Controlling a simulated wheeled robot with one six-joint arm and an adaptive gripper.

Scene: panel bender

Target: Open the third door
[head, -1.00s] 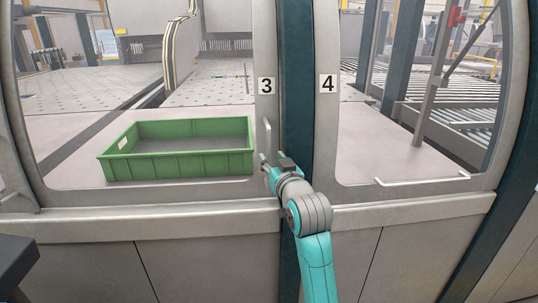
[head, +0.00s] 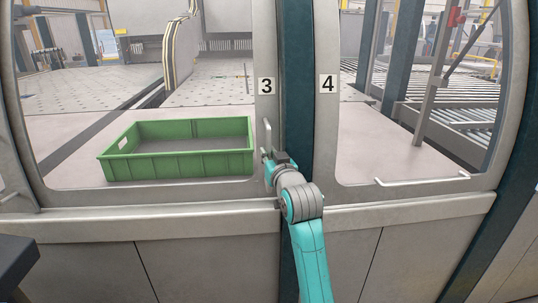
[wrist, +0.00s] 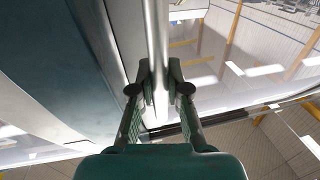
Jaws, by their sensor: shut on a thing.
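The third door (head: 264,110) is a grey frame with a large window, marked with a "3" label (head: 266,86). It looks closed against the dark post (head: 296,100). Its handle (head: 267,137) is a short upright bar at the right edge of the door. My gripper (head: 267,157) is at the lower part of this handle. In the wrist view, my gripper (wrist: 160,88) has its two fingers on either side of the metal handle bar (wrist: 156,40), shut on it. The exact finger contact is small in the head view.
A green crate (head: 180,168) stands behind the door's window on a pale surface. Door 4 (head: 327,130), with a low horizontal handle (head: 422,181), is to the right. A grey ledge (head: 150,222) runs below the doors. A dark object (head: 18,262) is at lower left.

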